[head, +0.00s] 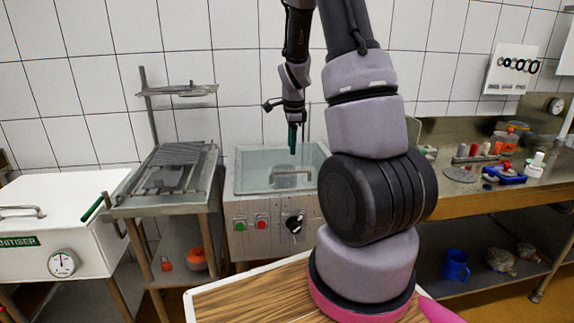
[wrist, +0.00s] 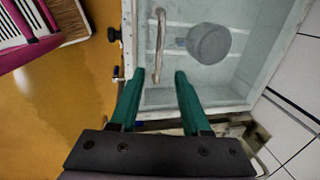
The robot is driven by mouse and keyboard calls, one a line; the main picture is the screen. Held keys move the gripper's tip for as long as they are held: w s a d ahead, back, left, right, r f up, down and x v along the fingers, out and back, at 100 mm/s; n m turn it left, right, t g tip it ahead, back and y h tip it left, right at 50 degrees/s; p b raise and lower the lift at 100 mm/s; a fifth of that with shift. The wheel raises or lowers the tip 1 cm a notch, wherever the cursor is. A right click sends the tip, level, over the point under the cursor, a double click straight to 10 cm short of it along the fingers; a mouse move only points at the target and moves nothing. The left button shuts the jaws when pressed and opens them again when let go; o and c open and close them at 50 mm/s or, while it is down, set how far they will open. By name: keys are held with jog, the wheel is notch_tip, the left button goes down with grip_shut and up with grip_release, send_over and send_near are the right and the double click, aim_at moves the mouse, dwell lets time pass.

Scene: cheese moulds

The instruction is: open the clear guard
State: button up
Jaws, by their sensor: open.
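The clear guard (head: 255,178) is a see-through panel over the steel machine's basin, and it looks closed. Its pale bar handle (head: 292,170) shows near the front, and in the wrist view the handle (wrist: 160,35) runs up the picture. My gripper (head: 292,150) is above the guard. In the wrist view my green-fingered gripper (wrist: 159,72) is open and empty, with the handle's lower end between and just beyond the fingertips. I cannot tell how much height separates them. A grey round part (wrist: 209,43) shows through the guard.
The machine's front has a green button (head: 240,225), a red button (head: 262,223) and a black knob (head: 295,224). A drain stand (head: 172,190) and a white sanitiser tank (head: 80,215) are at left. The tiled wall is close behind.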

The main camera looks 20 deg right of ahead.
aim_at(290, 171)
jog(key=f, duration=0.3)
jog(key=w+f, duration=0.1)
jog(key=f, duration=0.5)
jog(key=shift+w+d+f, duration=0.1)
jog(key=shift+w+d, duration=0.1)
jog(key=shift+w, duration=0.15)
grip_shut()
dwell(0.9)
